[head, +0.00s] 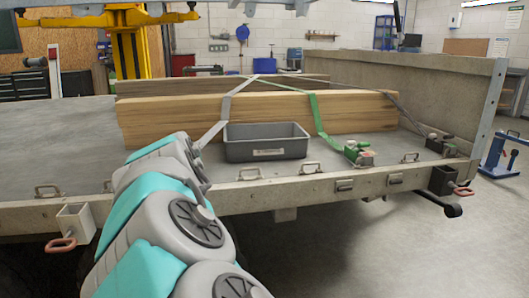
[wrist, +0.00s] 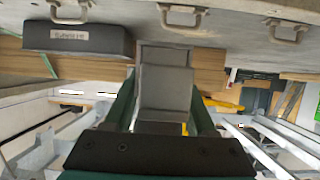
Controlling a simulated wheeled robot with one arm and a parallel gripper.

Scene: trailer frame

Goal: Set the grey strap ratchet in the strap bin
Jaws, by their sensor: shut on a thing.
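The strap bin (head: 238,151) is a grey open-topped box with a white label, standing on the trailer bed in front of the stacked timber. It also shows in the wrist view (wrist: 105,42), upside down at the upper left. The visible part of its inside looks empty in the head view. My gripper (wrist: 163,76) is shut on the grey strap ratchet (wrist: 165,92), a blocky grey piece between the two dark green fingers. The ratchet is outside the bin, to its left in the head view. There my arm hides the gripper and most of the ratchet.
Timber beams (head: 160,118) lie across the bed behind the bin. A grey strap (head: 213,133) and a green strap (head: 317,115) run over them. A green ratchet (head: 358,153) sits right of the bin. Lashing rings (head: 311,168) line the bed's raised front edge.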

